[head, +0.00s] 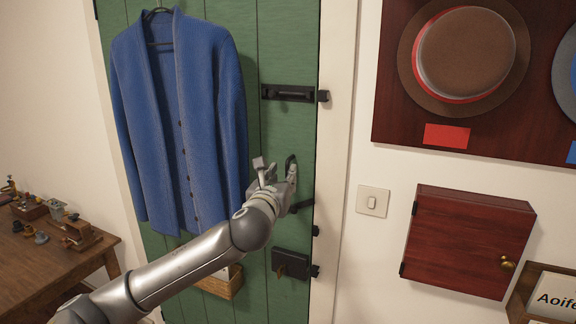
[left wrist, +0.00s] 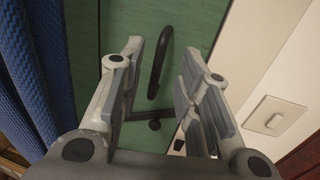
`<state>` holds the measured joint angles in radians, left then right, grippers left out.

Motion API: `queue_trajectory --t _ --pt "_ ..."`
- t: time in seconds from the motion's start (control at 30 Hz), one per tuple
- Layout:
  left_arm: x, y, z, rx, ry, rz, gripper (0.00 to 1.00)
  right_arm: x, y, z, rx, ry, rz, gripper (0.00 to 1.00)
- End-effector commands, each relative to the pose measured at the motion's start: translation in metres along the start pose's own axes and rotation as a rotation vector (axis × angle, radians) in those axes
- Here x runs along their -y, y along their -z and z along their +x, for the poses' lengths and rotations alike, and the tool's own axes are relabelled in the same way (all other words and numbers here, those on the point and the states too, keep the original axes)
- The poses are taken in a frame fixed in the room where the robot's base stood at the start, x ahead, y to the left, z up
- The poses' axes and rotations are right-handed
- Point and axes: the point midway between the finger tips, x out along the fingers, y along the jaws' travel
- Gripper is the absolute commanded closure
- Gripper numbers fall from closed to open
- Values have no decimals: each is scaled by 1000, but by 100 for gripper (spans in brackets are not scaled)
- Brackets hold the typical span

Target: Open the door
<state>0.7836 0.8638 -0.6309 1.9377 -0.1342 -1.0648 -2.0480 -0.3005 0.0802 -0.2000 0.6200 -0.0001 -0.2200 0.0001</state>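The green plank door (head: 281,40) is shut in its pale frame. A black curved pull handle (left wrist: 160,62) shows between my left fingers in the left wrist view; in the head view it is partly hidden behind the gripper. A dark thumb latch bar (head: 318,204) runs across the door edge below it. A black slide bolt (head: 288,94) sits above, and a black lock box (head: 291,262) with a brass-coloured piece is below. My left gripper (head: 275,168) is open in front of the handle, its fingers either side in the picture; contact cannot be told. My right gripper is not in view.
A blue cardigan (head: 180,120) hangs on the door beside my left arm. A wooden box (head: 222,286) is low on the door. A light switch (head: 373,201) and red cabinet (head: 465,245) are on the right wall. A cluttered table (head: 50,265) stands left.

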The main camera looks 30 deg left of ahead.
Motion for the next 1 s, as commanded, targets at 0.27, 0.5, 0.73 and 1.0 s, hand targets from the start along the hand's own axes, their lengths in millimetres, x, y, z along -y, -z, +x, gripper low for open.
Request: queue_trajectory --t 0.27,0.5,0.73,1.0 --pt "1 -2 39 0 0 -2 69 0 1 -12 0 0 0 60" --pt "0 0 57 -1 0 -2 69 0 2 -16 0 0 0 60" --pt "0 0 60 0 2 -1 69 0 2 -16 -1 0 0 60" --pt "0 0 59 0 1 -1 85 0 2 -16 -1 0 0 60"
